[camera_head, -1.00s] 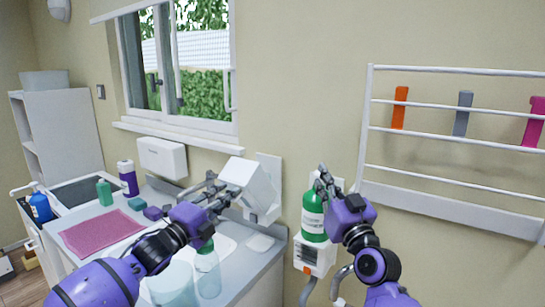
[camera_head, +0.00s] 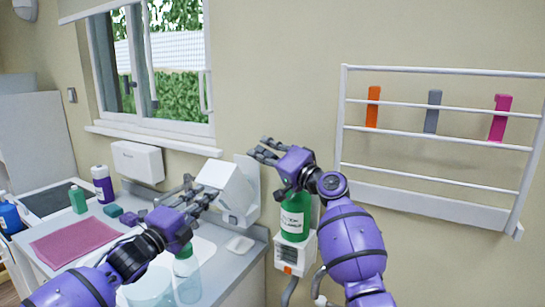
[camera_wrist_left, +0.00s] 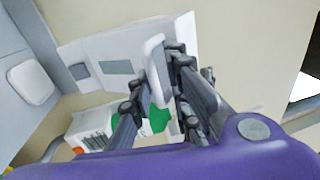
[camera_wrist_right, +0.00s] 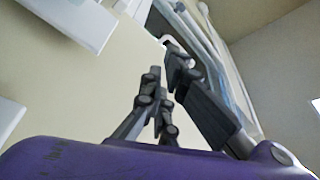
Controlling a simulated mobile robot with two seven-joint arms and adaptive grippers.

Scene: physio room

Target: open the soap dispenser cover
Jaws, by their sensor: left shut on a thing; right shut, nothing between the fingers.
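The white soap dispenser is on the wall in the middle of the head view. Its box-like cover (camera_head: 222,178) stands tilted out from the back plate (camera_head: 249,172). My left gripper (camera_head: 196,190) is at the cover's left side. In the left wrist view, its fingers (camera_wrist_left: 160,62) are shut on a thin white edge of the cover. My right gripper (camera_head: 262,150) is shut and empty, in front of the wall just above and right of the dispenser. Its fingers (camera_wrist_right: 164,64) also show in the right wrist view. The dispenser's inside is mostly hidden.
A green bottle (camera_head: 294,222) stands on a white wall unit (camera_head: 287,255) below my right gripper. The counter holds a pink cloth (camera_head: 75,240), clear containers (camera_head: 150,285) and a white soap dish (camera_head: 240,244). A white rack (camera_head: 440,198) is on the wall at right.

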